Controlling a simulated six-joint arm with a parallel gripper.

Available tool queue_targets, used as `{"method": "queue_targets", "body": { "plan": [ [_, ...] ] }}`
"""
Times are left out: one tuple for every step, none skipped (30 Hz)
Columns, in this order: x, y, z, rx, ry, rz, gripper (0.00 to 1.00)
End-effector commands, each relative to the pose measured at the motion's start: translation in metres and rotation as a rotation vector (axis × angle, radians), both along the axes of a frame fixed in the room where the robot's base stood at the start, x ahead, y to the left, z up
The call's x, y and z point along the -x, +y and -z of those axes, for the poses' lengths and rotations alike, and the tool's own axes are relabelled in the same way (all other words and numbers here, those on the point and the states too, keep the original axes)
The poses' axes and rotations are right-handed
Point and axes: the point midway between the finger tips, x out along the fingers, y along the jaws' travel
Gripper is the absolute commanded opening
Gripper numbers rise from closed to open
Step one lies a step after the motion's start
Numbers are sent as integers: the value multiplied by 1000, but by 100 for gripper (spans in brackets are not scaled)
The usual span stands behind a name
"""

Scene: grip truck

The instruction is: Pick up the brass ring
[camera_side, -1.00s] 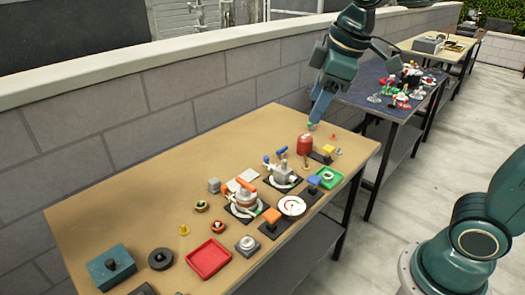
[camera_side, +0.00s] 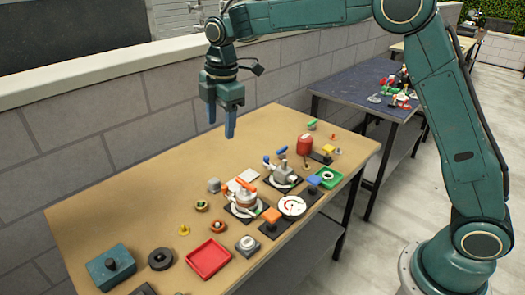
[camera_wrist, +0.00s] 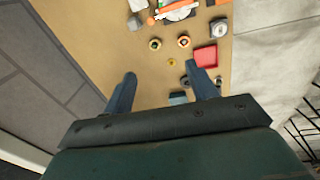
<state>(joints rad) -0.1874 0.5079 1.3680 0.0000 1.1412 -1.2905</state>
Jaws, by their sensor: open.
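Two small round brass-coloured pieces lie side by side on the tan table: one (camera_side: 201,206), and one nearer the red tray (camera_side: 217,227). They also show in the wrist view, as a left piece (camera_wrist: 155,44) and a right piece (camera_wrist: 183,41). Both look ring-like with darker or reddish centres; I cannot tell for sure which is the brass ring. A small yellow brass knob (camera_side: 184,230) stands close by. My gripper (camera_side: 220,129) is open and empty, pointing down, well above the table's back part. In the wrist view the fingers (camera_wrist: 162,72) are apart with nothing between them.
The red tray (camera_side: 208,259), a teal box (camera_side: 110,267) and a black disc (camera_side: 160,259) lie at the near end. Valve assemblies (camera_side: 243,198) and a gauge (camera_side: 292,206) crowd the middle. A block wall (camera_side: 120,130) runs behind. The table's back left is clear.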

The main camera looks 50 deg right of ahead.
Motion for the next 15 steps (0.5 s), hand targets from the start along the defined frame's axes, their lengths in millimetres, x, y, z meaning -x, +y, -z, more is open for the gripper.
{"method": "queue_targets", "body": {
  "plan": [
    [-9, 6, 12, 7, 13, -43, 57],
    [-14, 9, 18, 11, 19, -70, 57],
    [-20, 13, 25, 15, 26, -105, 57],
    [-24, 15, 32, 19, 32, -130, 57],
    [-29, 18, 38, 22, 39, -156, 57],
    [-34, 22, 46, 27, 47, -190, 57],
    [-38, 24, 53, 29, 52, -216, 57],
    [-42, 27, 59, 32, 58, -243, 57],
    [-47, 31, 68, 35, 66, -278, 57],
    [-50, 34, 75, 38, 71, -303, 57],
    [-53, 36, 81, 40, 77, -327, 57],
    [-56, 40, 89, 43, 83, -358, 57],
    [-59, 42, 95, 45, 89, -381, 57],
    [-61, 44, 100, 46, 93, -400, 57],
    [-63, 46, 106, 48, 98, -424, 57]
  ]
}}
